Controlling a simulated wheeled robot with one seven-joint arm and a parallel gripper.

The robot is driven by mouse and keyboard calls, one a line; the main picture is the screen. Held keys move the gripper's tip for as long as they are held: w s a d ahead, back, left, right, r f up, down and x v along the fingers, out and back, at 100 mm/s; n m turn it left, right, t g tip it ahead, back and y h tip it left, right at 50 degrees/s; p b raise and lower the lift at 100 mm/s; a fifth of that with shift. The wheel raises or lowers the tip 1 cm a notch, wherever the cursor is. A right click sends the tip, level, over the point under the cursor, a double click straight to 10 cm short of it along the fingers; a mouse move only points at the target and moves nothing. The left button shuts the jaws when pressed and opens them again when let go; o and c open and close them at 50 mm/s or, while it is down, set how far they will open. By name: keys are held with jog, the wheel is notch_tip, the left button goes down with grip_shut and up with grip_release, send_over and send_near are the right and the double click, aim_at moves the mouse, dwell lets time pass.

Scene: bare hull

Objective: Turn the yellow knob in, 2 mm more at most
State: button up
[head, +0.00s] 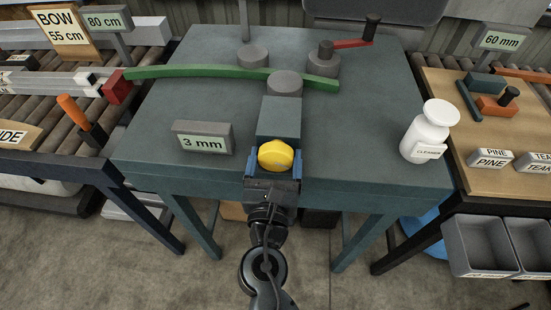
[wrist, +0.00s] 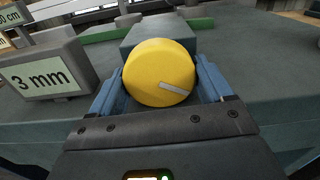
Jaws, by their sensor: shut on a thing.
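The yellow knob (head: 276,155) is a round disc on the front of a teal block (head: 279,117) on the teal table. A curved green strip (head: 220,71) runs between grey rollers (head: 285,84). A sign reading 3 mm (head: 203,138) stands left of the block.
A white cleaner bottle (head: 427,132) stands at the table's right. A red crank with a dark handle (head: 352,42) is at the back right. Roller conveyors with signs (head: 68,25) lie left; a wooden-topped bench (head: 440,90) is right. The table between knob and bottle is clear.

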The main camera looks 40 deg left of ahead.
jog(key=shift+c, duration=0.6)
jog(key=shift+f+m+b, duration=0.1)
jog(key=shift+m+b, duration=0.25)
jog(key=shift+m, duration=0.15)
jog(key=shift+m+b, duration=0.35)
jog(key=shift+m, duration=0.75)
jog(key=o, duration=1)
jog(key=shift+c, duration=0.2)
jog(key=shift+s, duration=0.1)
jog(key=v, duration=0.7)
jog(key=shift+s+d+b, duration=0.2)
jog(key=shift+s+b, duration=0.05)
jog(key=shift+b, duration=0.1)
